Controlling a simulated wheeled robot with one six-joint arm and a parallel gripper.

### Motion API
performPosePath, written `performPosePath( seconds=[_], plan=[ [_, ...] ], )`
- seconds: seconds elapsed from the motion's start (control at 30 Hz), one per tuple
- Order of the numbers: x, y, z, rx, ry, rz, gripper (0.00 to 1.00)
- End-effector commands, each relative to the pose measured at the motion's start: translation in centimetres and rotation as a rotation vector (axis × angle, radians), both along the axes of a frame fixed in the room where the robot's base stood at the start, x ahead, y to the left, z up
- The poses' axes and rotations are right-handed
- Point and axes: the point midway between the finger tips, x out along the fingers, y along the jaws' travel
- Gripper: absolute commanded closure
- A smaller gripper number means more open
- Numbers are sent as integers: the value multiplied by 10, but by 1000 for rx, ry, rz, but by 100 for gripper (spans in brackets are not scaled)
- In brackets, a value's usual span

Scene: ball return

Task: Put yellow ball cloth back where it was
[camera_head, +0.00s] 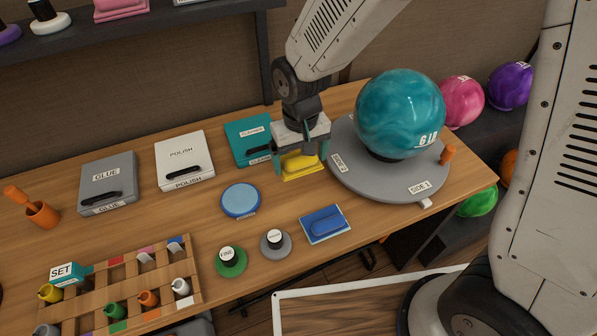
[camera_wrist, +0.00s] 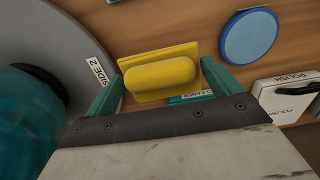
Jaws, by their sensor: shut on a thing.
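The yellow ball cloth (camera_head: 303,168) is a flat yellow pad with a rounded grip on top. My gripper (camera_head: 300,160) points down and is shut on the cloth's grip, between the teal ball's turntable and the teal CLEANER box. In the wrist view the cloth (camera_wrist: 160,70) sits between the two teal fingers of my gripper (camera_wrist: 162,88). I cannot tell whether the pad touches the table. A similar blue cloth (camera_head: 325,223) lies on the table nearer the front.
The teal ball (camera_head: 400,105) stands on a grey turntable (camera_head: 375,185) close to the right of my gripper. The teal CLEANER box (camera_head: 243,138), white POLISH box (camera_head: 184,155) and grey GLUE box (camera_head: 107,185) stand left. A round blue pad (camera_head: 241,198) lies front left. Some table between is bare.

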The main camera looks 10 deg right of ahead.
Motion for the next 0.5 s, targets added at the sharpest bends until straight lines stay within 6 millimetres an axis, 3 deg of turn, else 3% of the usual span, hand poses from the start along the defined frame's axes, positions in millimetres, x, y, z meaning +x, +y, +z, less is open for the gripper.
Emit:
performPosePath(
  seconds=[0.1, 0.5],
  plan=[
    [0, 0, -21, -2, 2, 1, 28],
    [0, 0, -68, -1, 2, 1, 28]
  ],
)
